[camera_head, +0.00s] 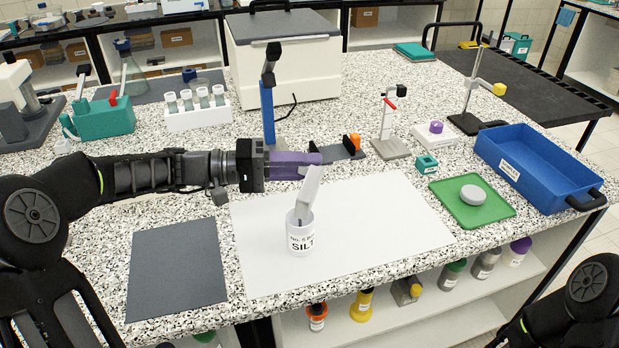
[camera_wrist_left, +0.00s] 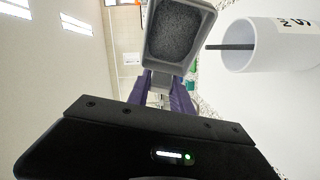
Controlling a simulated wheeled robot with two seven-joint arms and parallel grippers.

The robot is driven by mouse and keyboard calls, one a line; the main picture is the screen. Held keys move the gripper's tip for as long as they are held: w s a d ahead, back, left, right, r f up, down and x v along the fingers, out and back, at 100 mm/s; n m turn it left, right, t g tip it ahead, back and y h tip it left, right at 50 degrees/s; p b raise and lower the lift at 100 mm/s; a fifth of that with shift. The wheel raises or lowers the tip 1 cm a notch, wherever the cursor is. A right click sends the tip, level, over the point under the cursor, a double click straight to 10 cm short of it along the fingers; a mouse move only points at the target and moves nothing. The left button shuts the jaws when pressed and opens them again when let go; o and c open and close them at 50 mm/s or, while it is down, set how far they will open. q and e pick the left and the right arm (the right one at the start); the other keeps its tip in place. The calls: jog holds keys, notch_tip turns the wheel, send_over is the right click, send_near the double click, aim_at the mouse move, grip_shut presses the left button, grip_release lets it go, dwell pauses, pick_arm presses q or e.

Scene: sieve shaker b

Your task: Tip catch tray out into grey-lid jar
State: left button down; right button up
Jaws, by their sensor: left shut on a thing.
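The jar (camera_head: 301,237) is a white open cylinder labelled "No. 5 SILT", upright on a white sheet (camera_head: 385,225). My left gripper (camera_head: 312,161), with purple fingers, is shut on the light grey catch tray (camera_head: 311,184) above the jar. The tray is steeply tilted, its lower end at the jar mouth. In the left wrist view the tray (camera_wrist_left: 153,60) still holds dark grey grains, and a thin dark streak, like falling grains, runs into the jar mouth (camera_wrist_left: 232,46). The grey lid (camera_head: 472,194) lies on a green tray (camera_head: 497,208). My right gripper is out of view.
A dark grey mat (camera_head: 177,268) lies at left. Behind are a blue post (camera_head: 268,112), a vial rack (camera_head: 198,117) and a small stand (camera_head: 390,147). A teal block (camera_head: 427,164) and a blue bin (camera_head: 537,167) are at right. The sheet around the jar is clear.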

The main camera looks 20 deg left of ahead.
pick_arm(q)
jog(key=h+b, duration=0.1)
jog(key=b, duration=0.1)
jog(key=a+n+t+h+b, duration=0.1)
jog(key=b, duration=0.1)
jog(key=shift+a+f+h, duration=0.1)
jog(key=shift+f+h, duration=0.2)
jog(key=shift+f, duration=0.1)
jog(key=shift+a+r+n+t+h+b, duration=0.1)
jog(key=shift+a+n+t+h+b, duration=0.25)
jog(key=shift+n+t+h+b, duration=0.25)
dwell(0.4)
notch_tip(320, 180, up, 5)
jog(key=m+g+y+p, duration=0.1)
jog(key=m+y+p, duration=0.1)
jog(key=y+p, duration=0.4)
jog(key=m+g+y+p, duration=0.1)
jog(key=m+y+p, duration=0.1)
jog(key=y+p, duration=0.4)
jog(key=m+g+y+p, duration=0.2)
jog(key=y+p, duration=0.4)
jog(key=shift+y, duration=0.4)
